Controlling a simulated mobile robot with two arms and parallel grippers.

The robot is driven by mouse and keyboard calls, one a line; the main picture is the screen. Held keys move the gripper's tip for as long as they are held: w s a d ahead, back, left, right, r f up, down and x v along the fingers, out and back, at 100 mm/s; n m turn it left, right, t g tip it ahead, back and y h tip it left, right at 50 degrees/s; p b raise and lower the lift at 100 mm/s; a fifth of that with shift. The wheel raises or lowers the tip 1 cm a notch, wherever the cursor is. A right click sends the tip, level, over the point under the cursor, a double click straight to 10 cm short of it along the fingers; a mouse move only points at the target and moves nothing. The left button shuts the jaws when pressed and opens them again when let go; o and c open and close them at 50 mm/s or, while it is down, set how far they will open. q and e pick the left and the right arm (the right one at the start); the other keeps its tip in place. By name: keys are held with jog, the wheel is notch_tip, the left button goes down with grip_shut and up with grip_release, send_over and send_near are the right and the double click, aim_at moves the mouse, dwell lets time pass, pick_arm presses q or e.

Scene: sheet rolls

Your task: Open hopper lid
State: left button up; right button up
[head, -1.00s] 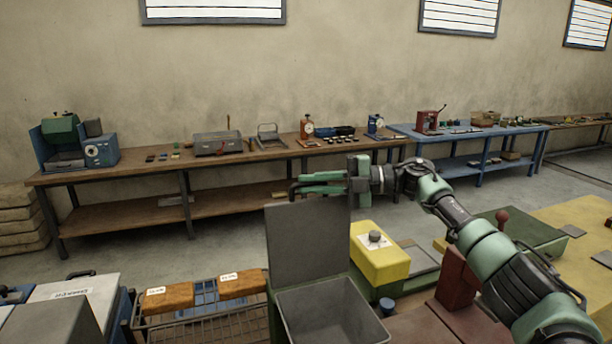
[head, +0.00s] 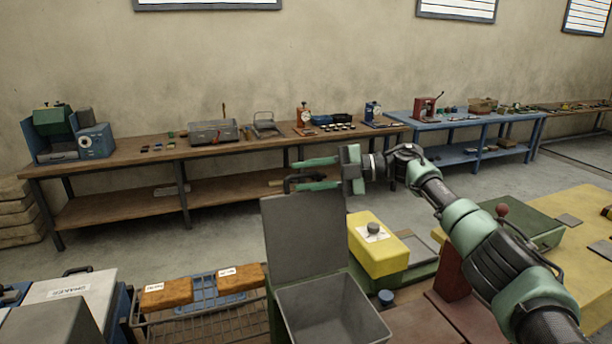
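The hopper (head: 338,318) is a grey open-topped bin at the bottom centre. Its flat grey lid (head: 304,240) stands upright at the back of the bin, so the hopper's inside shows. A dark handle (head: 291,181) sits at the lid's top edge. My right gripper (head: 308,174) is at that top edge, its green fingers spread apart and pointing left. The handle lies between or just beside the fingers; the exact gap is hard to tell. My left gripper is out of view.
A yellow box (head: 378,250) with a knob stands right of the lid. A wire basket (head: 215,328) with orange-brown packs is to the left, beside a white-topped box (head: 75,298). Long workbenches (head: 120,160) line the back wall. Floor between is clear.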

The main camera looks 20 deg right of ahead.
jog(key=b+v, duration=0.4)
jog(key=v, duration=0.3)
jog(key=shift+d, duration=0.35)
jog(key=shift+s, duration=0.15)
dwell(0.3)
